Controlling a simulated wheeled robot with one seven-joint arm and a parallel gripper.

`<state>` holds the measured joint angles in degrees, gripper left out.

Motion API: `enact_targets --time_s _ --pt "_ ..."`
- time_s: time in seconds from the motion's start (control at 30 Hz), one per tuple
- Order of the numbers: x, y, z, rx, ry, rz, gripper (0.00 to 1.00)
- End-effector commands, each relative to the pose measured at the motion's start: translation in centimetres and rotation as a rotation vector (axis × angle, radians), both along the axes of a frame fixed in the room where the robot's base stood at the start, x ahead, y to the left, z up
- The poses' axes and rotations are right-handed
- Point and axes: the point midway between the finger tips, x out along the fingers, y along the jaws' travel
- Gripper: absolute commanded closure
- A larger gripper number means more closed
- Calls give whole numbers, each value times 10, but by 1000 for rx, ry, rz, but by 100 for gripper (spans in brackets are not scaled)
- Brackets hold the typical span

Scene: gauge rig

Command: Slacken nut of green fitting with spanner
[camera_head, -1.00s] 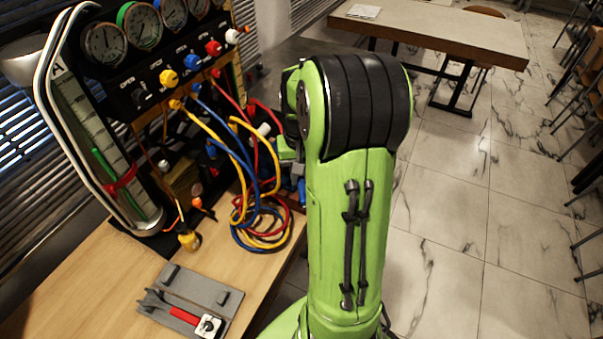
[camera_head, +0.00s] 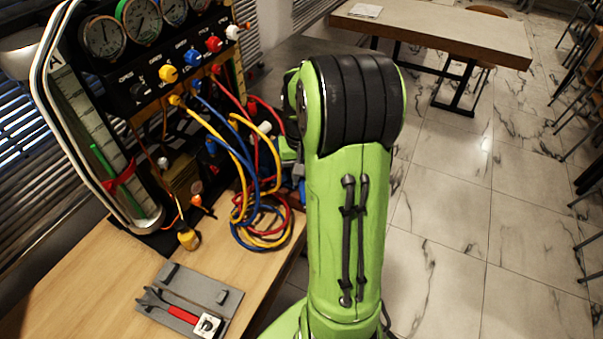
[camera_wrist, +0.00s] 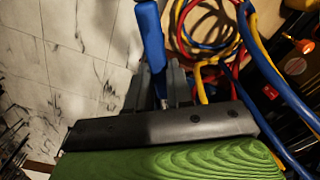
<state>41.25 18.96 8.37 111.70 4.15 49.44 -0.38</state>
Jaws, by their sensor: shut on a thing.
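My gripper (camera_wrist: 158,80) is shut on a blue-handled tool (camera_wrist: 150,38) in the wrist view. A short metal part shows below the handle; the tool's working end is not visible, so I cannot tell its type. In the head view my own arm hides most of the gripper, beside the hoses. A red-handled, fork-ended tool that looks like a spanner (camera_head: 182,314) lies on a grey holder (camera_head: 208,287) on the wooden bench. I cannot make out the green fitting or its nut; a gauge with a green rim (camera_head: 142,22) is on the panel.
The black gauge panel (camera_head: 140,85) carries coloured knobs. Yellow, blue and red hoses (camera_head: 262,235) hang in loops at the bench's right edge, close to my gripper. A small yellow-handled item (camera_head: 188,238) stands near the panel. Open tiled floor (camera_head: 440,240) lies right of my arm.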

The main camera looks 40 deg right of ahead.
Motion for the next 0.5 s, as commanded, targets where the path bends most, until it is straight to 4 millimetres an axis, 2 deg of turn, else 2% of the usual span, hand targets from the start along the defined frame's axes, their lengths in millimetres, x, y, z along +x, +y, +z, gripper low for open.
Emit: enact_targets --time_s 0.5 --pt "18 -13 1 0 0 -1 100"
